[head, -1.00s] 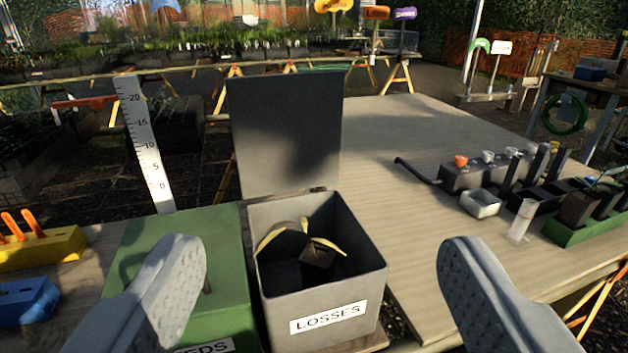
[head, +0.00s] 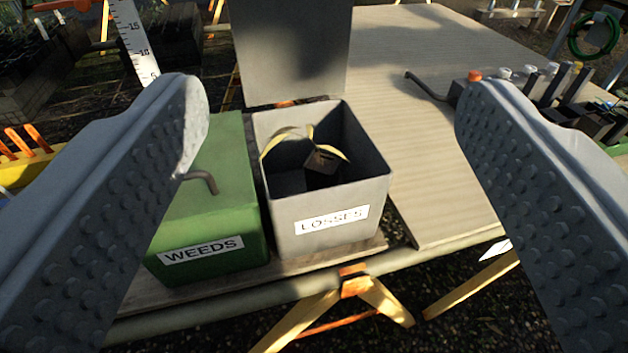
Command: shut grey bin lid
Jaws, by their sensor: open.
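The grey bin (head: 282,212), labelled LOSSES, stands on the table just ahead. Its grey lid (head: 293,48) stands upright at the bin's back edge, so the bin is open; the lid's top is cut off by the picture's upper edge. Inside the bin lies a dark block-like thing with drooping yellowish leaves (head: 322,160). My gripper (head: 335,105) is open and empty, one finger on each side of the picture. The bin shows between the fingers, and they appear apart from it and its lid.
A green bin (head: 215,205) labelled WEEDS, with a bent handle on top, stands close on the left, partly behind the left finger. A white ruler (head: 134,42) rises behind it. The ribbed tabletop (head: 425,130) right of the grey bin is mostly clear; a rack of dark tubes is farther right.

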